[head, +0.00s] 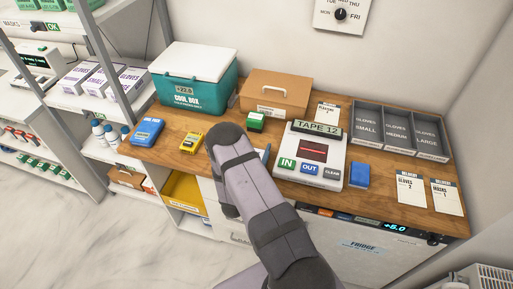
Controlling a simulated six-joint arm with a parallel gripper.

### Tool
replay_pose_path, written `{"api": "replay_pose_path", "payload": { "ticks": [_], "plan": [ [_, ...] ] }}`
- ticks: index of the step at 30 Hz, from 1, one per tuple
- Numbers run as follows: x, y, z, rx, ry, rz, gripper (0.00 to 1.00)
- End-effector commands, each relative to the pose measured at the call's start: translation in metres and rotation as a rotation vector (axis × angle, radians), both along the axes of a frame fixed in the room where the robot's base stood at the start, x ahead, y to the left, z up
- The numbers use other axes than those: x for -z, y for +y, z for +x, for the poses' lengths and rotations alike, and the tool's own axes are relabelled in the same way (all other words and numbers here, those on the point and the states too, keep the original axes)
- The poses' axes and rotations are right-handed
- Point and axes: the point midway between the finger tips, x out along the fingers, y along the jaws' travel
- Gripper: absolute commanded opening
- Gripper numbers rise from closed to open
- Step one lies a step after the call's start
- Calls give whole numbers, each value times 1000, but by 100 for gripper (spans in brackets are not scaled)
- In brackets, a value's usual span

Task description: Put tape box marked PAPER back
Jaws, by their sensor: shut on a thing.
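My arm rises from the bottom and covers the middle of the counter; my gripper is hidden, so I cannot see what it holds. No box with a readable PAPER mark shows. A small green box (256,122) stands near the brown case, and a small blue box (360,175) lies right of the white counting device (312,153). The device's display (317,128) reads TAPE 12, above a window with a red line and IN, OUT and CLEAR buttons. A blue-and-white edge (265,152) shows just right of my arm, mostly hidden.
The wooden counter (400,212) carries a teal cool box (196,88), a brown case (275,93), a yellow device (192,139), a blue pack (147,132), grey glove trays (357,124) and delivery cards (411,187). Shelving with glove boxes (128,80) stands left. A yellow bin (184,190) is below.

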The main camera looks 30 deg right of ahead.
Motion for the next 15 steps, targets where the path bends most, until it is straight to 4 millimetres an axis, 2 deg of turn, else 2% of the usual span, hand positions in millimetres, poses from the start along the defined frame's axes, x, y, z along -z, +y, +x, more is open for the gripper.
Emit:
{"api": "replay_pose_path", "payload": {
  "ticks": [8, 9, 11, 15],
  "plan": [
    [4, 0, 0, 0, 0, 0, 32],
    [4, 0, 0, 0, 0, 0, 59],
    [3, 0, 0, 0, 0, 0, 73],
    [3, 0, 0, 0, 1, -1, 73]
  ]
}}
